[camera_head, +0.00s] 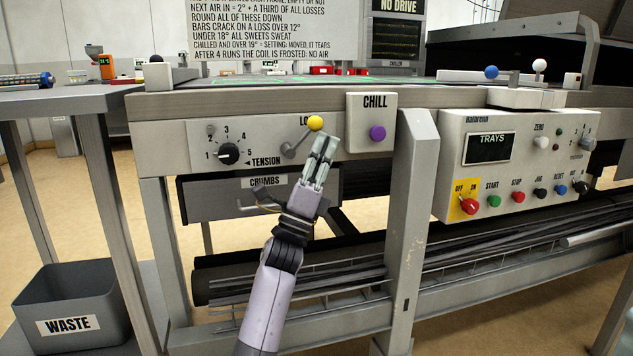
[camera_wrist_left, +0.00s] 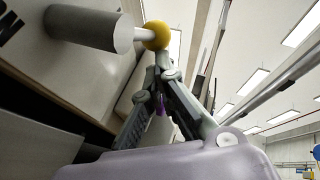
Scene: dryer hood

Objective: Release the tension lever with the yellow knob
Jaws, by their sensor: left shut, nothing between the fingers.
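The tension lever (camera_head: 296,143) is a short grey arm on the front panel, tilted up to the right, with a yellow knob (camera_head: 315,123) at its end. The knob partly covers a label starting "LO". My left gripper (camera_head: 325,142) is shut and empty, its fingertips just below and right of the knob. In the left wrist view the yellow knob (camera_wrist_left: 156,35) sits right at the tips of my left gripper (camera_wrist_left: 160,62); I cannot tell whether they touch. The lever's grey hub (camera_wrist_left: 90,30) is to its left. My right gripper is not in view.
Right of the lever is the CHILL box (camera_head: 370,105) with a purple button. The TENSION dial (camera_head: 228,154) is to the left. A table leg (camera_head: 412,220) stands right of my arm, a CRUMBS drawer (camera_head: 225,198) below. A control box (camera_head: 510,165) is farther right.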

